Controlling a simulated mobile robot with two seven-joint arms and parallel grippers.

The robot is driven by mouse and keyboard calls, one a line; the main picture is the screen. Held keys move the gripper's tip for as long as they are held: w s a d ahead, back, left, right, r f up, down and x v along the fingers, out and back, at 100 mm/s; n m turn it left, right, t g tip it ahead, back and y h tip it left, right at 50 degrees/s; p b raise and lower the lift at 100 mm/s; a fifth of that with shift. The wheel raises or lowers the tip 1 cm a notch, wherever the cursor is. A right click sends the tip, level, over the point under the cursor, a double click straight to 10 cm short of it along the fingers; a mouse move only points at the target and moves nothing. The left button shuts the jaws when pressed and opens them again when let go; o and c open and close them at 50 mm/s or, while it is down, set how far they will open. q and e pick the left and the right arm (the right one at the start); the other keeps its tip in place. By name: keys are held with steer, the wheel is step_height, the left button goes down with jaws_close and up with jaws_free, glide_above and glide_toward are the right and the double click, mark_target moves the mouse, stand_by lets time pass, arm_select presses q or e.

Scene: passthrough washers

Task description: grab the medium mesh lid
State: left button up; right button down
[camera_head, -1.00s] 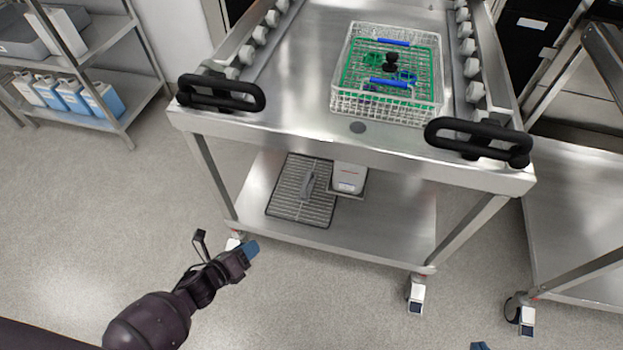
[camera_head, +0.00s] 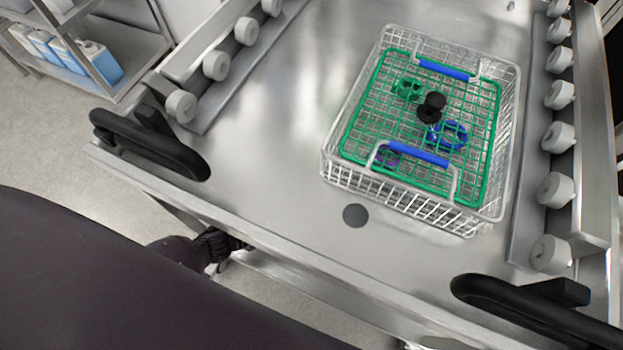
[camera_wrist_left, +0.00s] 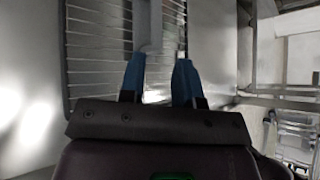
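A grey mesh lid (camera_wrist_left: 95,50) with a flat grey handle (camera_wrist_left: 148,22) fills the upper left of the left wrist view. My left gripper (camera_wrist_left: 160,78) has blue fingertips, set apart with a gap between them. The handle lies just ahead of the fingers, near the left one, and I cannot tell whether they touch. No grip on the handle shows. In the head view the lid and the left fingertips are hidden under the cart top; only part of my left arm shows at the cart's front edge. My right gripper is out of view.
A wire basket (camera_head: 335,178) with a green mesh piece (camera_head: 365,120) and blue handles stands on the steel cart top (camera_head: 270,130). Black handles (camera_head: 150,140) stick out at the cart's front corners. Roller rails (camera_head: 215,66) line both sides. A shelf with bottles is far left.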

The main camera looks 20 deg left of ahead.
arm_select(q)
steer(key=shift+w+d+f, duration=0.1)
steer(key=shift+w+f, duration=0.1)
steer(key=shift+w, duration=0.05)
steer(key=b+x, duration=0.1)
steer(key=x, duration=0.3)
steer(key=shift+s+f+b, duration=0.15)
steer(key=shift+b, duration=0.15)
steer(key=shift+w+d+f, duration=0.15)
steer(key=shift+w+d, duration=0.1)
steer(key=shift+w, duration=0.2)
steer(key=b+x, duration=0.1)
steer(key=x, duration=0.1)
steer(key=b+x, duration=0.1)
steer(key=x, duration=0.1)
steer(key=shift+w+f, duration=0.1)
steer(key=shift+f, duration=0.25)
steer(key=shift+w+d+f, duration=0.1)
steer(key=shift+w, duration=0.3)
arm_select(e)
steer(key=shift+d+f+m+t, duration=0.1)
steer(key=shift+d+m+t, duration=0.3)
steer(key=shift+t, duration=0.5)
arm_select(q)
jaws_close()
